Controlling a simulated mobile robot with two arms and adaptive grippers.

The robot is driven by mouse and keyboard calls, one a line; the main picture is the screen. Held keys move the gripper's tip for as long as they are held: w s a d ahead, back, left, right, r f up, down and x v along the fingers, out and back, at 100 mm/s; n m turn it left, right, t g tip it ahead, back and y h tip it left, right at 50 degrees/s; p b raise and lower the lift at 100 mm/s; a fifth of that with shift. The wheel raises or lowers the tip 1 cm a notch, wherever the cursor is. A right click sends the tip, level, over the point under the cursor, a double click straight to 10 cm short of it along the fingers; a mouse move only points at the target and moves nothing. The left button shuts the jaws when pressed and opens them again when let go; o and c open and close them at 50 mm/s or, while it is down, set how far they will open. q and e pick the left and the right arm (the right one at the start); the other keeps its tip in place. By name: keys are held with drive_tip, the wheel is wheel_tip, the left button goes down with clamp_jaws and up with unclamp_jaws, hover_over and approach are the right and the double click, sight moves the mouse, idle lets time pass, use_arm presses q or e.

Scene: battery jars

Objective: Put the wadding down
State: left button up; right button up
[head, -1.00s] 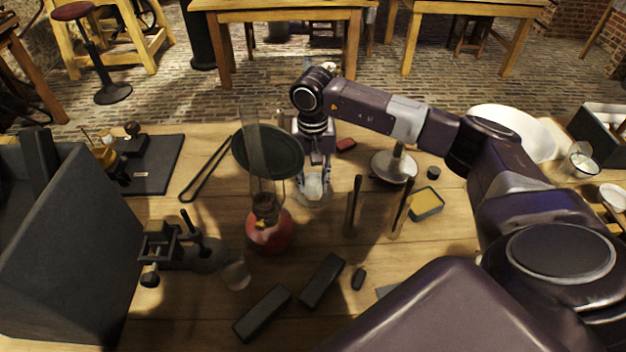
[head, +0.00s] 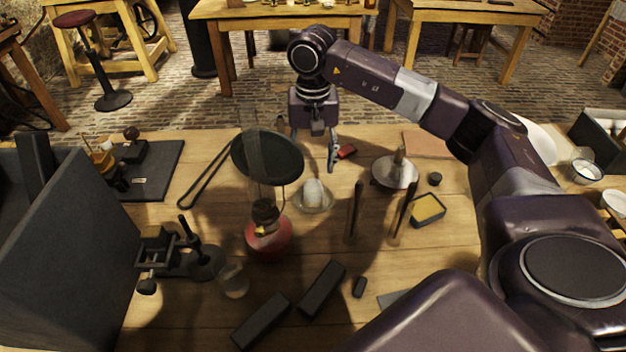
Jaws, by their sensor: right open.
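The wadding (head: 314,190) is a small white lump. It sits in a shallow clear dish (head: 325,207) on the wooden table, just right of the lamp's dark round disc. My right gripper (head: 313,152) is above and behind the wadding, pointing down, open and empty. My left gripper is not in view.
A red lamp (head: 268,240) with a tall glass chimney and a dark disc (head: 266,157) stands close left of the dish. Two upright dark rods (head: 354,212) stand to the right, near a yellow-filled tin (head: 427,209). Dark blocks (head: 322,289) lie in front.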

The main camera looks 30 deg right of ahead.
sight(313, 184)
drive_tip(key=shift+r, duration=1.85)
